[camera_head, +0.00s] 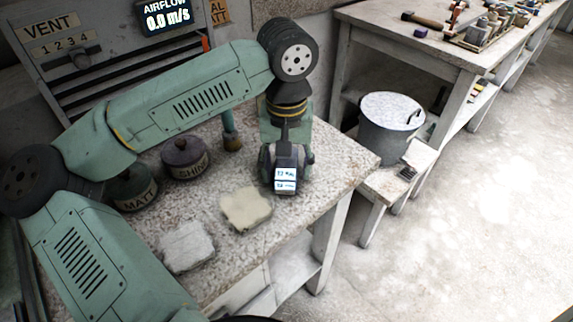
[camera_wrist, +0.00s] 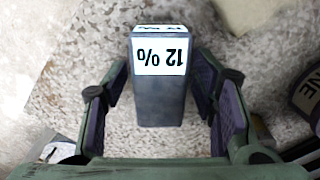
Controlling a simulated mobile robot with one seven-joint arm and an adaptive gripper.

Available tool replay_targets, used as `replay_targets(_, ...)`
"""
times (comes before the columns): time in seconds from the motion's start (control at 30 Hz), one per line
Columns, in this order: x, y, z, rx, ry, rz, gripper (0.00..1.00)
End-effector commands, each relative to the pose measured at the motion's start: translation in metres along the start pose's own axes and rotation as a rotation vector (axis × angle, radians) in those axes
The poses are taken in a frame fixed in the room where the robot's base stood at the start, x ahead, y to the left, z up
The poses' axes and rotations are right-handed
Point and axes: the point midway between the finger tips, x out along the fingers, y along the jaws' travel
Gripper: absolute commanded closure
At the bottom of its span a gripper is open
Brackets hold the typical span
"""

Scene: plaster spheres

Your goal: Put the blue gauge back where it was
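The gauge (camera_head: 286,182) is a dark blue-grey block with lit white readouts, near the right end of the speckled worktop (camera_head: 325,150). In the wrist view the gauge (camera_wrist: 160,100) shows "12 %" upside down. My gripper (camera_head: 286,160) is over it, pointing down. In the wrist view the fingers of my gripper (camera_wrist: 159,78) are on either side of the gauge, with a narrow gap at each side, so they are open around it, not pressed on it. The gauge's underside is hidden.
Two pale slabs, one cream (camera_head: 246,208) and one grey (camera_head: 187,246), lie on the worktop. Jars marked MATT (camera_head: 134,188) and SHINE (camera_head: 185,158) stand behind. A metal bucket (camera_head: 391,125) stands on a low stool right of the worktop's edge. A cluttered bench (camera_head: 440,50) is behind.

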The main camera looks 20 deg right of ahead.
Motion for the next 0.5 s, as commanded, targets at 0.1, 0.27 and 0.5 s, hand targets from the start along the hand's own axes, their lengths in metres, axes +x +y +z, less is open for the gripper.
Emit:
replay_targets(0.1, 0.000, 0.000, 0.000, 0.000, 0.000, 0.000, 0.44)
replay_targets(0.27, 0.000, 0.000, 0.000, 0.000, 0.000, 0.000, 0.44)
replay_targets(0.5, -0.017, 0.000, -0.001, -0.001, 0.003, -0.001, 0.44)
